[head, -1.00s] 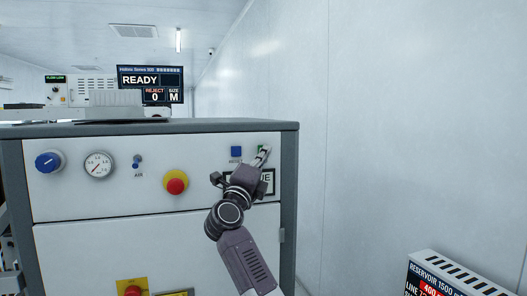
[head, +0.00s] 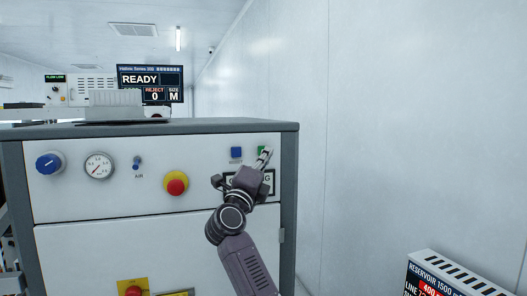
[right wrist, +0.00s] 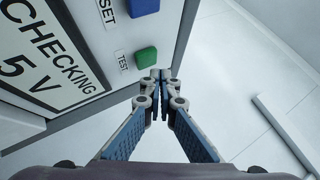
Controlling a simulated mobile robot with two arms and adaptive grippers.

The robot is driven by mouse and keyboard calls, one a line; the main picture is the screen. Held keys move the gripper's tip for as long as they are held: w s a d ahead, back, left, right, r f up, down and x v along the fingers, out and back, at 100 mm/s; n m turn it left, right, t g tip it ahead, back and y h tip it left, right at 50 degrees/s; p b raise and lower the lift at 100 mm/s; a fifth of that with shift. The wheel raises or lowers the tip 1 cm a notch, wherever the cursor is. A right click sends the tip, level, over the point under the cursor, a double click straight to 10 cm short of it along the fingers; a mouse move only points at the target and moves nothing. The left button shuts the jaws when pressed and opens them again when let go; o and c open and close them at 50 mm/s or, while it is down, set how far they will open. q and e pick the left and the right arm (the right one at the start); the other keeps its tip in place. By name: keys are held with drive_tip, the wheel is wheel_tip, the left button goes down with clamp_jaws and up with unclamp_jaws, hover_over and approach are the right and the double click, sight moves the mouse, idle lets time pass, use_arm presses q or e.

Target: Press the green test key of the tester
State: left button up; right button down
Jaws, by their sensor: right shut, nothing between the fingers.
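The tester's green test key (right wrist: 146,57) is in the right wrist view, with a TEST label beside it. In the head view the green key (head: 261,150) is partly hidden behind my fingers. The white display (right wrist: 48,52) reads CHECKING 5 V; in the head view my gripper covers part of it. My right gripper (right wrist: 155,76) is shut and empty. Its fingertips are close to the panel, right beside the green key; I cannot tell whether they touch. It also shows in the head view (head: 267,151). My left gripper is not in view.
The blue RESET key (head: 236,152) is left of the green key. A red-and-yellow stop button (head: 176,183), a gauge (head: 99,165) and a blue knob (head: 48,164) are further left. A reservoir box (head: 462,275) stands at lower right. The space right of the cabinet is open.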

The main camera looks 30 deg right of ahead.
drive_tip(key=s+p, duration=0.1)
drive_tip(key=s, duration=0.1)
drive_tip(key=s+a+p, duration=0.1)
drive_tip(key=s, duration=0.1)
drive_tip(key=shift+s, duration=0.4)
idle(0.8)
